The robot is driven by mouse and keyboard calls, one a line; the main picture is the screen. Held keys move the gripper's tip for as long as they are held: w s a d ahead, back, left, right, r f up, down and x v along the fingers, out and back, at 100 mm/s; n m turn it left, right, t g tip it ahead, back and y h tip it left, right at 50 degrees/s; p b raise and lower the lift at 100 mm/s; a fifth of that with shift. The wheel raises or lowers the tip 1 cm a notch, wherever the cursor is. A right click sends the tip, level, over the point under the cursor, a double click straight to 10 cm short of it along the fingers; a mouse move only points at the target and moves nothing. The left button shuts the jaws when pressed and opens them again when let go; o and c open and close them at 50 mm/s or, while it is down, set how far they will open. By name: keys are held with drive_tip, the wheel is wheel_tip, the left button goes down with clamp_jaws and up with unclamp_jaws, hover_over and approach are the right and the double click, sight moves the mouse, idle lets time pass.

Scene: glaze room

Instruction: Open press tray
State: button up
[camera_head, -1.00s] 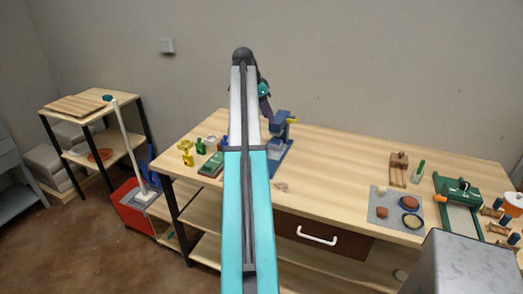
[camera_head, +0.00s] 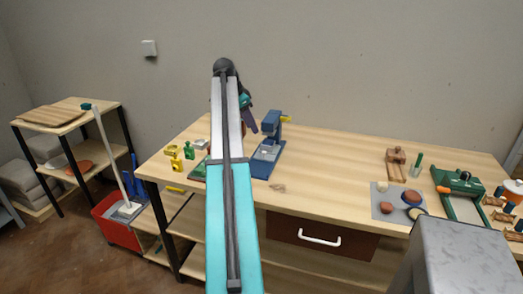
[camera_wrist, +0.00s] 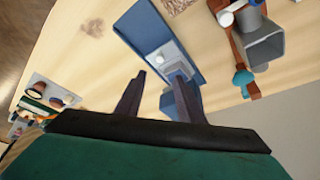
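The blue press (camera_head: 273,124) stands on the wooden worktop, left of its middle. In the wrist view the blue base (camera_wrist: 138,27) slants across the top and the pale grey piece (camera_wrist: 166,52) lies just beyond my fingers. My gripper (camera_wrist: 159,76) is open and empty, its two dark fingers apart. A blue press part is partly hidden behind the right finger. In the head view my gripper (camera_head: 250,122) is just left of the press.
Small yellow and green items (camera_head: 180,158) stand left of the press. A grey mat (camera_head: 383,209), wooden block (camera_head: 396,163) and green roller machine (camera_head: 459,183) are on the right. A brown drawer (camera_head: 285,229) is below the worktop. Bare worktop (camera_head: 335,170) lies right of the press.

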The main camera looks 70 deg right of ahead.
sight(264, 152)
drive_tip(key=shift+f, duration=0.15)
drive_tip(key=shift+p+x, duration=1.35)
drive_tip(key=shift+x, duration=5.45)
clamp_jaws()
